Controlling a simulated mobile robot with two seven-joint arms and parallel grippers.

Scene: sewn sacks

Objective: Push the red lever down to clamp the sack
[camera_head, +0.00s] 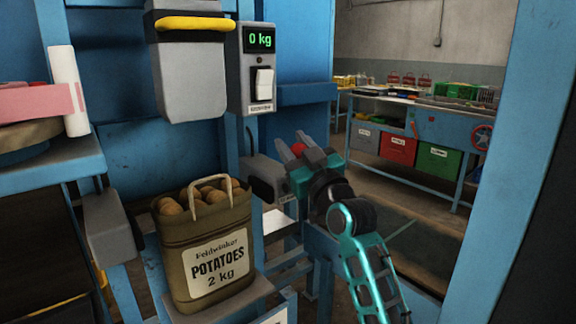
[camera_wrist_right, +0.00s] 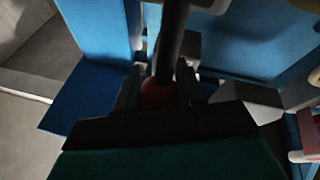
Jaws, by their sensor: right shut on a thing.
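The red lever's knob (camera_head: 298,149) shows between the fingers of my right gripper (camera_head: 291,145), which is shut on it. In the right wrist view the red knob (camera_wrist_right: 158,93) sits between the dark fingers, with a black rod running up from it. The sack (camera_head: 205,250), brown and labelled potatoes 2 kg, stands upright with its handles up and potatoes showing at the top. A grey clamp block (camera_head: 110,222) is at its left and another (camera_head: 265,180) at its right, near my gripper. My left gripper is not in view.
A grey chute (camera_head: 188,80) with a yellow rim hangs above the sack. Beside it a scale display (camera_head: 260,40) reads 0 kg. A blue post (camera_head: 500,160) stands at the right. A workbench (camera_head: 440,115) with coloured bins is farther back.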

